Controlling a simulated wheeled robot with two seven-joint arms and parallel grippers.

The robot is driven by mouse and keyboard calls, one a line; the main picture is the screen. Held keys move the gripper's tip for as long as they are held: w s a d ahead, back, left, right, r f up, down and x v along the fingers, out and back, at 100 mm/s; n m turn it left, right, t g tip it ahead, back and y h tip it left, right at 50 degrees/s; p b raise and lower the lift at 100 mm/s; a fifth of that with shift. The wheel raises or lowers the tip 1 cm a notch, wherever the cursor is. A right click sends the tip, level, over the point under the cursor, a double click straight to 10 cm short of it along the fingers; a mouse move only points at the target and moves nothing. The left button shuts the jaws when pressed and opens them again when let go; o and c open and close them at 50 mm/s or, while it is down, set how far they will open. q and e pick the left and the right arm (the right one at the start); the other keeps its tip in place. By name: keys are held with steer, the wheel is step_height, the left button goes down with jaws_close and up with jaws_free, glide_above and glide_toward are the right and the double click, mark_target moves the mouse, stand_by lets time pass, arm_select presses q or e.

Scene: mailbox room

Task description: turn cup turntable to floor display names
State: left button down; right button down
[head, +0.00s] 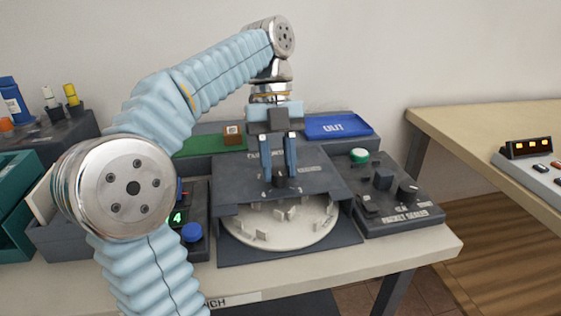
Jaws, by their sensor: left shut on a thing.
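The cup turntable (272,237) is a pale round disc with small upright pieces on it, under a dark grey cover (325,182). The cover hides its back part. Small white marks surround a dark knob (280,183) on the cover. My left gripper (279,178) points down from above and is shut on this knob. A small display (176,217) left of the turntable shows a green 4; my arm partly covers its unit. My right gripper is not in view.
A blue button (191,232) sits below the display. A packet sealer (395,205) with a green button stands right of the turntable. Behind are a green mat (203,145) with a small brown block and a blue tray (338,127). Another table (470,125) stands at the right.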

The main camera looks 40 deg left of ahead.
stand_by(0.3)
arm_select(q)
steer(key=c, duration=0.8)
jaws_free()
